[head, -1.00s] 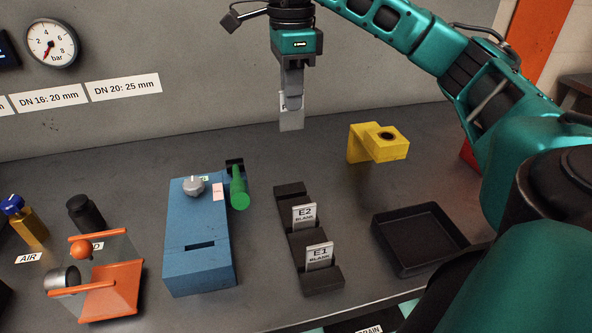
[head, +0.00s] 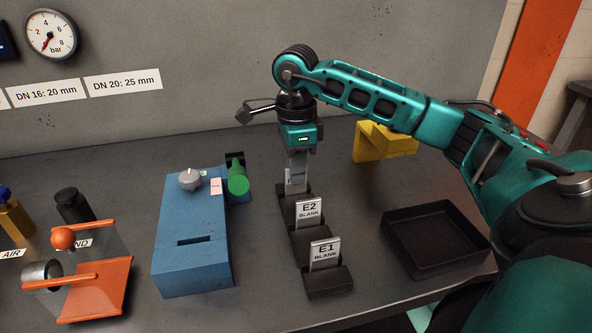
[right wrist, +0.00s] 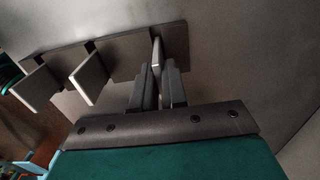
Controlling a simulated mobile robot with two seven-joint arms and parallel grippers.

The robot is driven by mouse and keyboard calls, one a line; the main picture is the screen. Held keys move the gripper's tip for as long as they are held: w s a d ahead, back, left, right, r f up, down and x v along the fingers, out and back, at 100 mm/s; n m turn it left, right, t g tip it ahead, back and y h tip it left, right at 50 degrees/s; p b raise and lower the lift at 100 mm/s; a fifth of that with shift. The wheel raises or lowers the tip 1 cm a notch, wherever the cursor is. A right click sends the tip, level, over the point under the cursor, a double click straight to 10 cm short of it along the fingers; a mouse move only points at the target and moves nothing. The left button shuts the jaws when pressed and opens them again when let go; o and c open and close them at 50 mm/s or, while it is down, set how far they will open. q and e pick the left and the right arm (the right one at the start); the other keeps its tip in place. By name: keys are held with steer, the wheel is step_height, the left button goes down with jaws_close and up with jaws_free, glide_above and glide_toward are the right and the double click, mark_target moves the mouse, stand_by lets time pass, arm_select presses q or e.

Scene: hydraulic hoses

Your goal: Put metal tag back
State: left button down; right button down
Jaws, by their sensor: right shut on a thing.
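My right gripper (head: 297,165) points down at the far end of the black tag rack (head: 328,279). It is shut on a metal tag (head: 295,181), whose lower end meets the rack's rear slot; whether it is fully seated I cannot tell. The tag shows as a thin plate between the fingers in the right wrist view (right wrist: 157,54). Two other metal tags, E2 BLANK (head: 309,212) and E1 BLANK (head: 324,254), stand tilted in the nearer slots. The held tag's lettering is hidden. My left gripper is not in view.
A blue box (head: 192,250) with a slot, grey knob and green handle (head: 238,179) stands left of the rack. An empty black tray (head: 437,268) lies to the right. A yellow bracket (head: 388,143) stands behind my right arm. An orange-framed fixture (head: 95,290) is at the left front.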

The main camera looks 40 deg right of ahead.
steer(key=shift+f, duration=0.15)
steer(key=shift+f, duration=0.15)
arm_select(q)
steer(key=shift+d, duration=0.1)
arm_select(e)
steer(key=c, duration=1.2)
jaws_free()
steer(key=shift+o, duration=0.2)
